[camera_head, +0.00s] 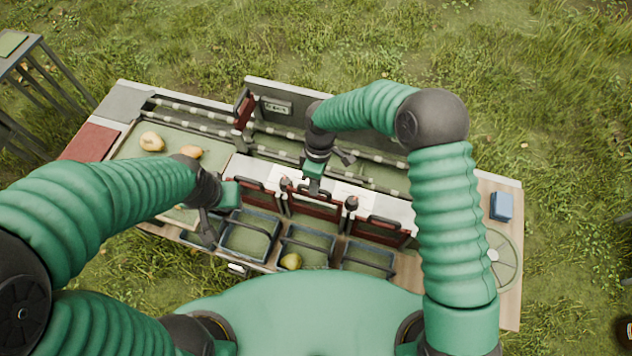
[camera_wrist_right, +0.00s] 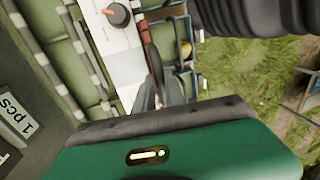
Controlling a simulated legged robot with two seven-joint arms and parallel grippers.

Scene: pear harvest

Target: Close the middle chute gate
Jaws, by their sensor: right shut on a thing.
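The middle chute gate (camera_head: 322,207) is a dark red panel with a handle along its top, between the left and right gates. It stands upright at the front of the white chute strip. My right gripper (camera_head: 314,188) reaches down from above and is shut on its handle. In the right wrist view, the right gripper's fingers (camera_wrist_right: 158,92) close around the red gate's end and partly hide it. My left gripper (camera_head: 205,222) hangs at the left, near the left crate and apart from the middle gate; its jaws are too unclear to tell.
The left gate (camera_head: 250,194) and right gate (camera_head: 380,232) flank the middle one. Dark knobs (camera_head: 352,203) stand between gates. Crates line the front; a yellow pear (camera_head: 290,261) lies in the middle one. More pears (camera_head: 152,141) lie on the left tray. A blue box (camera_head: 501,206) sits at right.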

